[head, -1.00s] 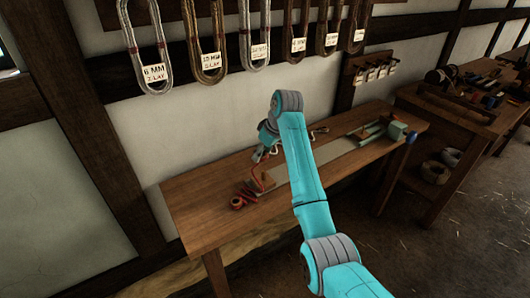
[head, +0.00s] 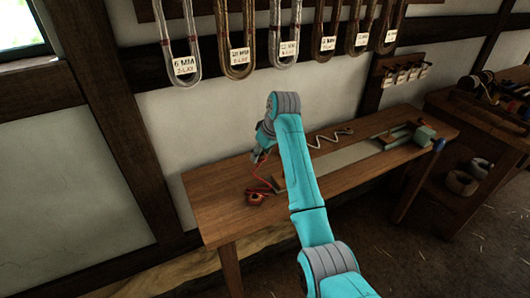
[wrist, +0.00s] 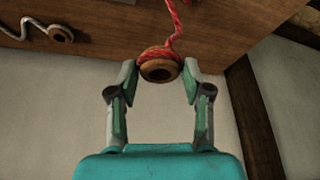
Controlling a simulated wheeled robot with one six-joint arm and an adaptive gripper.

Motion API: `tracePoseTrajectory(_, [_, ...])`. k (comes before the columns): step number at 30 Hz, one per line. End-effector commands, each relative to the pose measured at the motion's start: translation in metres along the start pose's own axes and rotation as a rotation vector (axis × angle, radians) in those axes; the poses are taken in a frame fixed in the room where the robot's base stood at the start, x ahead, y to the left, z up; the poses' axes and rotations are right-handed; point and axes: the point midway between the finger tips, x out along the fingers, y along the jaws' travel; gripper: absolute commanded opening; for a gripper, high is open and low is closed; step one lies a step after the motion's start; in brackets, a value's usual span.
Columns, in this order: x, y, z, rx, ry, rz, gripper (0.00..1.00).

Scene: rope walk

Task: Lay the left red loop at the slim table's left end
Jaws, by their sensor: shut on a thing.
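My gripper (wrist: 160,72) is shut on a round wooden eye with red rope around it, an end of the red loop (wrist: 164,52). In the head view the gripper (head: 258,155) is above the slim table's (head: 225,205) left part, partly hidden by my arm. The red rope (head: 262,180) hangs from it towards a red-wrapped piece (head: 257,198) lying on the table near its left end. Whether these are joined as one loop is hard to tell.
A pale rope with a wooden eye (wrist: 58,34) lies on the table. A green vise-like tool (head: 418,136) stands at the table's right end. Labelled rope loops (head: 240,55) hang on the wall above. The table's far left end is bare.

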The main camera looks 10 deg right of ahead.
Motion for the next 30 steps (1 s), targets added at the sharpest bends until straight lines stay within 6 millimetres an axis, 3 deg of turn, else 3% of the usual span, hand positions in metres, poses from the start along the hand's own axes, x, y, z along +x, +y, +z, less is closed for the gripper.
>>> tracePoseTrajectory(8, [0.002,-0.006,-0.004,-0.002,0.0,-0.001,0.3])
tracePoseTrajectory(30, [0.017,-0.068,-0.041,-0.001,0.0,-0.001,0.3])
